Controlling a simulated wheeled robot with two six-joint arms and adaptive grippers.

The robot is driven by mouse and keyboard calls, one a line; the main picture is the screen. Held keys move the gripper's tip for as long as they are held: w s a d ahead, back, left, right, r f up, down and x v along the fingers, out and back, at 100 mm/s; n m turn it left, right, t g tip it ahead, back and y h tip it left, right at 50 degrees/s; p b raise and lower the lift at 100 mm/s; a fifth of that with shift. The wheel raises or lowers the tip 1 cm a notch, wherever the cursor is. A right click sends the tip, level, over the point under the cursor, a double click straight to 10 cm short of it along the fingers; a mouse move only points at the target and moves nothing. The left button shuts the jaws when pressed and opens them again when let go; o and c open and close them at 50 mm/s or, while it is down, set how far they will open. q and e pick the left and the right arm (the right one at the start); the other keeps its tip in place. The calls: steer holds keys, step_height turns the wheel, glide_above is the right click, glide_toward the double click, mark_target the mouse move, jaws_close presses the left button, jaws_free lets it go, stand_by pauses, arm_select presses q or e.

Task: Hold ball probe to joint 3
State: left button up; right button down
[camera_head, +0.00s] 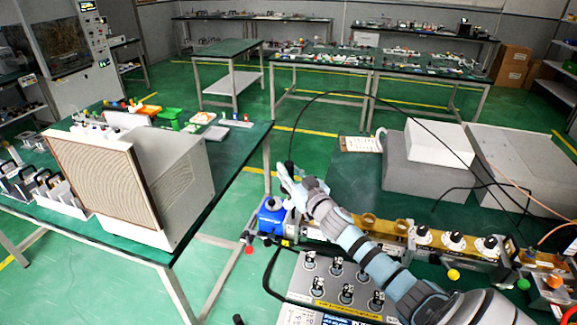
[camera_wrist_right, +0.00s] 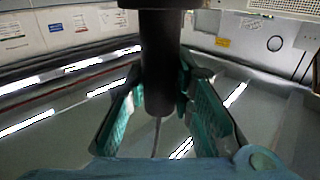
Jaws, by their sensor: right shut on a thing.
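My right gripper (camera_head: 291,186) reaches in from the lower right and hangs over the far left end of the bench assembly. In the right wrist view my gripper (camera_wrist_right: 160,72) is shut on the black ball probe (camera_wrist_right: 160,55), a thick dark cylinder with a thin tip, between green finger pads. In the head view only a small dark end of the probe (camera_head: 289,166) shows, with a black cable rising from it. A brass-coloured waveguide line (camera_head: 395,228) runs along the bench beside my arm. I cannot tell which joint is joint 3. My left gripper is out of view.
A grey control panel (camera_head: 335,290) with several black knobs stands in front of the waveguide. A blue unit (camera_head: 271,217) sits at the line's left end. A beige speaker-like box (camera_head: 115,180) stands on the left table.

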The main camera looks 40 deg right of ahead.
step_height(320, 180, down, 5)
steer(key=b, duration=0.3)
steer(key=shift+w+f+b, duration=0.1)
steer(key=shift+f+b, duration=0.05)
steer(key=shift+b, duration=0.25)
arm_select(q)
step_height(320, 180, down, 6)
steer(key=b, duration=0.1)
arm_select(e)
steer(key=shift+f, duration=0.7)
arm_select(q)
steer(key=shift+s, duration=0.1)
arm_select(e)
steer(key=shift+r, duration=0.1)
step_height(320, 180, up, 8)
steer(key=p, duration=0.6)
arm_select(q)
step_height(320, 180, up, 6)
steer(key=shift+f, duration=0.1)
arm_select(e)
steer(key=shift+r, duration=0.5)
